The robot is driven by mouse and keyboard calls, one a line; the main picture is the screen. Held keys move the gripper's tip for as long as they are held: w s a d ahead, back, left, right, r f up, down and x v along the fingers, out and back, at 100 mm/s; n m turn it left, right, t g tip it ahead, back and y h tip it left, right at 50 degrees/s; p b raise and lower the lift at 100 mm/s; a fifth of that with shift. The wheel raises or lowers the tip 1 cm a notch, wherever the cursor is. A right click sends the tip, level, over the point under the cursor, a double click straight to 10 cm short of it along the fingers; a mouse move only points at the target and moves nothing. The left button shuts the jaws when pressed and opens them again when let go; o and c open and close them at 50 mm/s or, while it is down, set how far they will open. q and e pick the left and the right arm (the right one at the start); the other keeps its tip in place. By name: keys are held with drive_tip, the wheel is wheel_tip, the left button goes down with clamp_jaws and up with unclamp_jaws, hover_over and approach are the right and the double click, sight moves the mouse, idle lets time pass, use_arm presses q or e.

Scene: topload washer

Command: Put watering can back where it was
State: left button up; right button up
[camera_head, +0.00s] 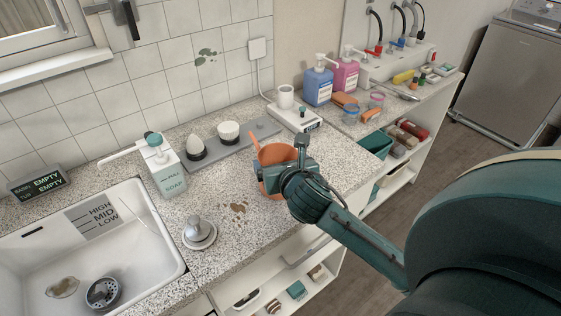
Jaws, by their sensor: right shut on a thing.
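The orange watering can (276,153) is at the middle of the speckled counter (228,237), with its spout pointing up and to the left. My right gripper (292,168) comes in from the lower right and is shut on the can. The gripper and wrist hide the can's right and lower parts. I cannot tell whether its base touches the counter or is slightly above it. My left gripper is not in view.
A white sink (170,246) lies at the left, with a soap dispenser (169,172) behind its corner. A white device (296,118) is behind the can. Brown spots (238,207) mark the clear counter in front.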

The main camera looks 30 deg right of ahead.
drive_tip(key=shift+f, duration=0.1)
drive_tip(key=o, duration=1.1)
drive_tip(key=v, duration=1.2)
